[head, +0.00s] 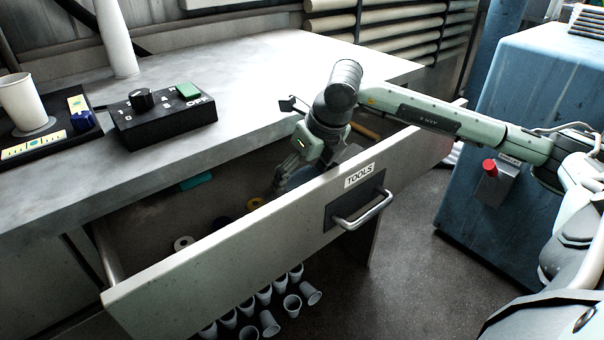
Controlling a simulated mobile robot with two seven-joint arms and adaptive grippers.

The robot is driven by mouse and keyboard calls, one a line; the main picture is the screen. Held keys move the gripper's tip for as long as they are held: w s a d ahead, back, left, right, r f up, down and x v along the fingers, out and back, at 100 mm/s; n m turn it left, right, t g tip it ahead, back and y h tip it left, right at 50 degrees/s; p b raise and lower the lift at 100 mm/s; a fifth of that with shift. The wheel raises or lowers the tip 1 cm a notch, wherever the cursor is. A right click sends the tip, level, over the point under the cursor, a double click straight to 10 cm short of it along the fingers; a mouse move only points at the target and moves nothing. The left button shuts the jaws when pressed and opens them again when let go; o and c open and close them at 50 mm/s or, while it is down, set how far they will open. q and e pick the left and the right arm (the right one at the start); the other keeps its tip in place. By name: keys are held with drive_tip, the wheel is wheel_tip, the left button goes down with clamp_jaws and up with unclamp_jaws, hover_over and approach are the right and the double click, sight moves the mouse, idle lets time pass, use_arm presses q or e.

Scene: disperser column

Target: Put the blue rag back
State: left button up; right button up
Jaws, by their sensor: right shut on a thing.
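The drawer labelled TOOLS (230,248) is pulled open below the workbench. My right arm reaches over its front from the right. My right gripper (285,178) is down inside the drawer, near its right part, with the fingers partly hidden behind the drawer front. It is shut on a dark bluish thing, which looks like the blue rag (300,179); only a small part of it shows. I cannot tell whether the rag touches the drawer floor. My left gripper is not in view.
The drawer also holds a teal item (196,181) and several small rings, one of them white (183,243). A black control box (161,118) and a white cup (24,103) stand on the workbench (260,75). Several cups (292,305) lie on the floor. A blue cabinet (535,95) stands at right.

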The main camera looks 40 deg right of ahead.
drive_tip(key=o, duration=0.9)
drive_tip(key=shift+r+p, duration=0.2)
drive_tip(key=shift+p, duration=0.1)
drive_tip(key=v, duration=1.1)
drive_tip(key=shift+s+r, duration=0.15)
drive_tip(key=shift+r, duration=0.25)
drive_tip(key=shift+a+b, duration=0.1)
drive_tip(key=shift+b, duration=0.2)
